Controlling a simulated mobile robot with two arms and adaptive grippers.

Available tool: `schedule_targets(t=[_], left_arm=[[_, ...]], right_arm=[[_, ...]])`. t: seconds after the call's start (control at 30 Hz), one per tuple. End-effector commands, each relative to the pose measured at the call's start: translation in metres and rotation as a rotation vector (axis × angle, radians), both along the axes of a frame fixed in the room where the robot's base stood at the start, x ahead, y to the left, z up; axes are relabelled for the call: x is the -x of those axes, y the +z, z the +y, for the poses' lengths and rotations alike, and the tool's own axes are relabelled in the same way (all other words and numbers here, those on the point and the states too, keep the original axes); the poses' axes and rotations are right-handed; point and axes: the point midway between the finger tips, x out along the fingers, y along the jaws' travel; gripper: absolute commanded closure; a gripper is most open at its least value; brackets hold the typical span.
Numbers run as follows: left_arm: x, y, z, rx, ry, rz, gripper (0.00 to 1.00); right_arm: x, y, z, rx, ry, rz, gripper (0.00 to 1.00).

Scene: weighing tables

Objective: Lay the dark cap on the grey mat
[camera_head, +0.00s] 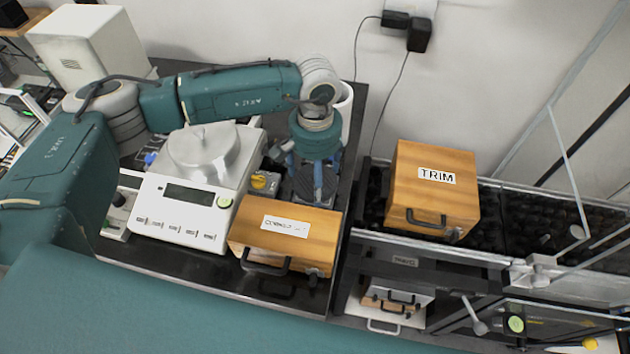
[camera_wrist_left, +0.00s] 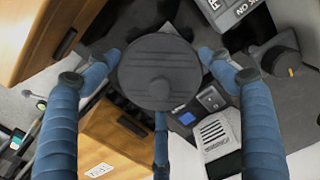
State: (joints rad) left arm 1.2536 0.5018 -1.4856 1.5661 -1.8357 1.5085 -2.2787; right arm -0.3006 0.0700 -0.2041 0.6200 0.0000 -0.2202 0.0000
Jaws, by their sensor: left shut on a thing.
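My left gripper (camera_head: 312,180) reaches down over the dark bench, between the scale and the back wall. In the head view the cap (camera_head: 302,184) shows partly between the fingers. I cannot tell from these views whether it touches the surface under it. The grey mat cannot be picked out with certainty; the cap and fingers hide much of what lies below. My right gripper is not in view.
A white scale (camera_head: 180,215) with a metal pan stands left of the gripper. A labelled wooden box (camera_head: 250,240) stands just in front. Another wooden box marked TRIM (camera_head: 432,205) stands to the right, beyond a gap between the benches.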

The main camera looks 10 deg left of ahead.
Motion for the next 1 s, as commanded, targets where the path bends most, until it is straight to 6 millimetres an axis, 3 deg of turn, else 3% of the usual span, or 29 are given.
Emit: schedule_targets(t=[0.2, 0.57, 0.6, 0.7, 1.0], left_arm=[[0.000, -0.028, 0.000, -0.001, -0.001, 0.001, 0.45], [0.000, -0.033, 0.000, -0.001, 0.000, 0.000, 0.45], [0.000, -0.033, 0.000, -0.001, 0.000, 0.001, 0.17], [0.000, -0.032, 0.000, -0.001, 0.000, 0.001, 0.00], [0.000, -0.031, 0.000, -0.001, 0.000, 0.001, 0.00]], right_arm=[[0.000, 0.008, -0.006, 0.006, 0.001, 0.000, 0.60], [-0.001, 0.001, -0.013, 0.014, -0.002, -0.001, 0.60], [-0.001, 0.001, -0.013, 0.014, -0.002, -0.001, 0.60], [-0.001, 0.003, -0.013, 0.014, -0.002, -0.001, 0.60], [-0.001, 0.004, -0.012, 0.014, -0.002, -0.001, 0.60]])
